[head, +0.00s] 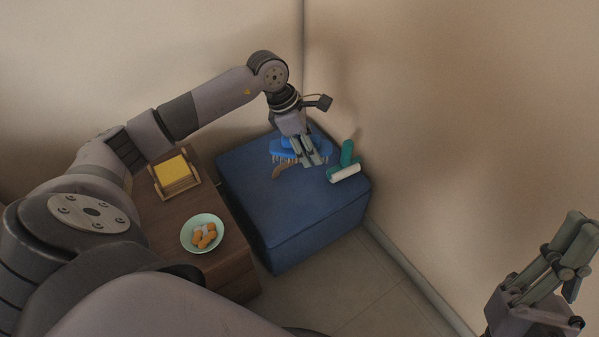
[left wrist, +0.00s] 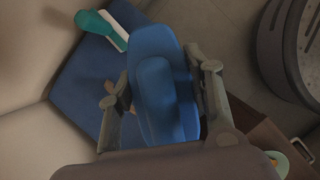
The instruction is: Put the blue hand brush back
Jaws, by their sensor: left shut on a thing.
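The blue hand brush (head: 284,149) is in my left gripper (head: 310,160), above the blue ottoman (head: 290,212), with its pale bristles pointing down. In the left wrist view the back of the brush (left wrist: 158,85) sits between the two fingers, one on each side. I cannot tell whether the bristles touch the ottoman top. My right gripper (head: 574,240) is at the lower right, away from the ottoman; its finger gap is not clear.
A curved tan thing (head: 279,173) shows below the brush. A wooden side table (head: 224,265) holds a bowl (head: 187,241) of orange and pale pieces and a holder with yellow sheets (head: 171,172). Walls stand close behind.

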